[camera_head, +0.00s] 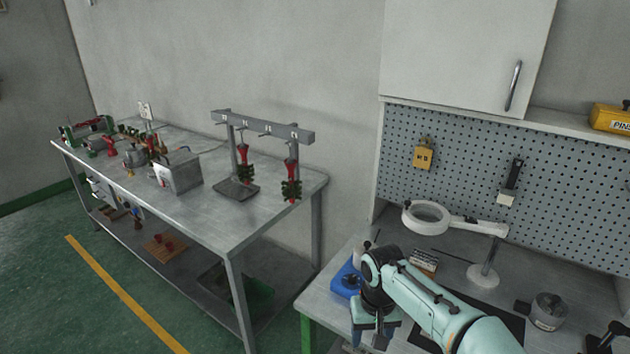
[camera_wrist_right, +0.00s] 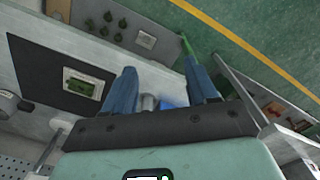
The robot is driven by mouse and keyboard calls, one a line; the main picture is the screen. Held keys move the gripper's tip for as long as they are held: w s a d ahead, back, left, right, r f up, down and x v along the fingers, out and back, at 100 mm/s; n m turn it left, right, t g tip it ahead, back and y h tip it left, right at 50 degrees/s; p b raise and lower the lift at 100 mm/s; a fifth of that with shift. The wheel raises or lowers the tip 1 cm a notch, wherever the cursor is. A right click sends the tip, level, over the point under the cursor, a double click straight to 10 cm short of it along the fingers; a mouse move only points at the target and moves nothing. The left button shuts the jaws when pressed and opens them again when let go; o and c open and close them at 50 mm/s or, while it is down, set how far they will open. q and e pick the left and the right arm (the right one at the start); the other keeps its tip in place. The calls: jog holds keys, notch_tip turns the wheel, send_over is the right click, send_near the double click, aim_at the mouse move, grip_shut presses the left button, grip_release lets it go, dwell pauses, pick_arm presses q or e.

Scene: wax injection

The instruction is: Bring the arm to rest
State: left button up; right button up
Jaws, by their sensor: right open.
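My right arm, pale green with dark joints, reaches in from the bottom right of the head view. Its gripper (camera_head: 372,336) points down over the left part of the workbench (camera_head: 325,297), beside a blue object (camera_head: 346,281). In the right wrist view, the two blue fingers of the gripper (camera_wrist_right: 162,88) are spread apart. A grey cylindrical thing and a bit of blue show beyond the gap; nothing is seen gripped. My left gripper is in neither view.
A ring magnifier lamp (camera_head: 427,218) and a grey jar (camera_head: 547,311) stand on the workbench, right of my arm. A metal table (camera_head: 225,212) to the left bears a rack (camera_head: 262,127) with red-and-green pieces hanging. Green floor (camera_head: 45,265) lies open at the left.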

jog(key=s+f+g+y, duration=0.1)
jog(key=s+f, duration=0.3)
jog(key=f, duration=1)
jog(key=s+f+y, duration=0.1)
jog(key=s+f, duration=0.3)
jog(key=f, duration=1)
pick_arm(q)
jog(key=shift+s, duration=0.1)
pick_arm(e)
jog(key=s+f+m, duration=0.1)
jog(key=s+f, duration=0.2)
jog(key=s, duration=0.4)
jog(key=s+f+m+y, duration=0.1)
jog(key=s+f+m, duration=0.1)
jog(key=s+f, duration=0.2)
jog(key=s+f+m, duration=0.1)
jog(key=s+f, duration=0.2)
jog(key=s, duration=0.7)
jog(key=shift+s+d+f+m+y, duration=0.2)
jog(key=shift+d+f+m+y, duration=0.1)
jog(key=shift+f+y, duration=0.1)
